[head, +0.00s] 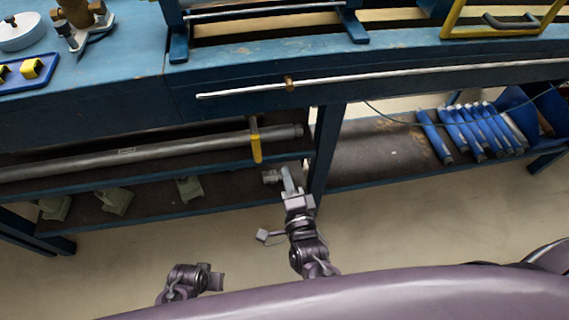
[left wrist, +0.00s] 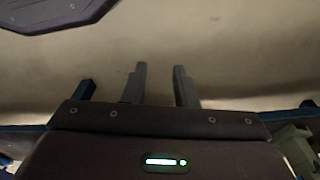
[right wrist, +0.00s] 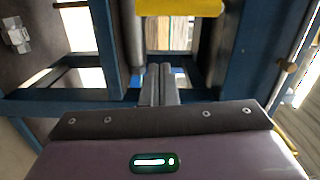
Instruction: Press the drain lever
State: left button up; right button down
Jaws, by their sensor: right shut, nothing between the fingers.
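The drain lever (head: 256,141) is a yellow handle hanging down beside the right end of a grey pipe (head: 150,153) under the bench. In the right wrist view the yellow lever (right wrist: 180,7) crosses the top edge, beyond my fingertips. My right gripper (head: 287,178) is shut and empty, below and to the right of the lever, apart from it in the head view. Its two fingers lie together in the right wrist view (right wrist: 160,72). My left gripper (left wrist: 160,75) has its fingers apart with nothing between them, over bare floor. Its fingers are not clear in the head view.
A blue bench leg (head: 322,150) stands just right of my right gripper. The lower shelf (head: 230,191) carries several grey-green fittings. Blue-handled tubes (head: 470,130) lie on the right shelf. A long metal rod (head: 380,80) runs along the bench front. The floor in front is clear.

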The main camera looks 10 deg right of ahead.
pick_arm(q)
jog(key=shift+a+f, duration=0.35)
jog(key=shift+f, duration=0.05)
pick_arm(e)
jog(key=s, duration=0.5)
jog(key=shift+s+d, duration=0.1)
jog(key=shift+d, duration=0.1)
pick_arm(q)
jog(key=shift+s+d, duration=0.15)
jog(key=shift+d, duration=0.05)
